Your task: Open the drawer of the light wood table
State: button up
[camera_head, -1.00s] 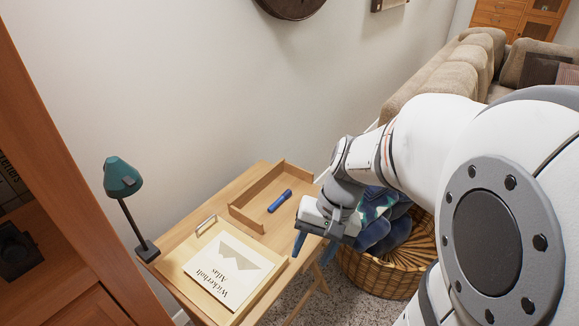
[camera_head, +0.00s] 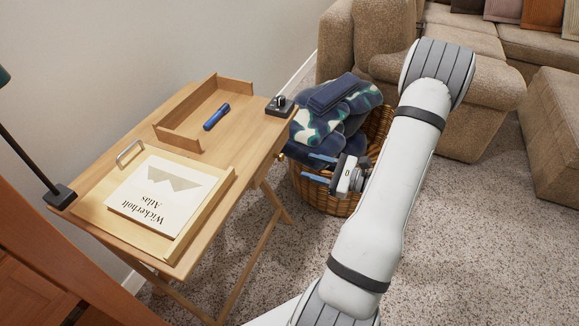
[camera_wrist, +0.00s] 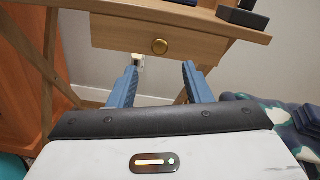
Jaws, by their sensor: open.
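The light wood table (camera_head: 245,125) stands against the wall at left in the head view. Its drawer (camera_wrist: 115,38) shows at the top of the wrist view, with a round brass knob (camera_wrist: 159,46) on the front. The drawer front looks flush with the frame, so it appears shut. In the head view the knob (camera_head: 281,156) is small at the table's right end. My gripper (camera_head: 307,166) is open and empty, its blue fingers pointing toward that end. In the wrist view my gripper (camera_wrist: 159,72) has its fingertips on either side below the knob, apart from it.
On the table are an atlas (camera_head: 160,195) on a tray (camera_head: 95,210), a blue flashlight-like object (camera_head: 217,117), a wooden organizer (camera_head: 178,139) and a small black device (camera_head: 280,106). A wicker basket (camera_head: 335,203) with blue patterned cloth (camera_head: 335,110) stands close beside my gripper. Carpet is clear in front.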

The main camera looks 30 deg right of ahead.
aim_at(283, 158)
jog(key=b+x, duration=0.1)
jog(key=x, duration=0.6)
jog(key=shift+w+a, duration=0.15)
jog(key=shift+a, duration=0.05)
grip_shut()
dwell(0.4)
